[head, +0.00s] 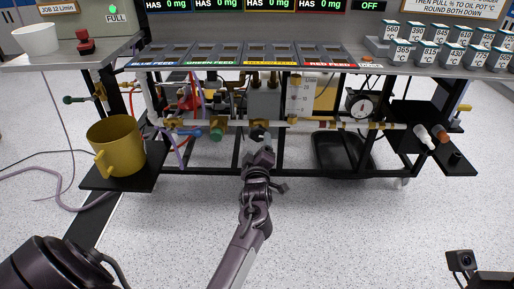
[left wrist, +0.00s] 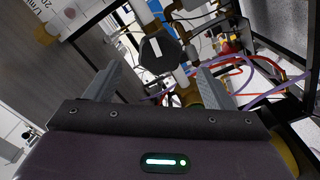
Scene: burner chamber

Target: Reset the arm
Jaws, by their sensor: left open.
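My left arm reaches up from the bottom middle of the head view. Its gripper (head: 260,145) is at the front pipe of the burner cart, just at a dark knob (head: 258,132). In the left wrist view the gripper (left wrist: 160,78) has its two fingers spread apart. A black hexagonal knob (left wrist: 160,50) with a white mark appears between and beyond the fingers. I see nothing held, and I cannot tell whether a finger touches the knob. My right gripper does not show.
The cart carries a yellow mug (head: 116,147) on its left shelf, a white bowl (head: 35,39), a red button (head: 85,42), a pressure gauge (head: 362,106) and several labelled blocks at right. A green valve handle (head: 216,134) sits left of my gripper. The floor in front is clear.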

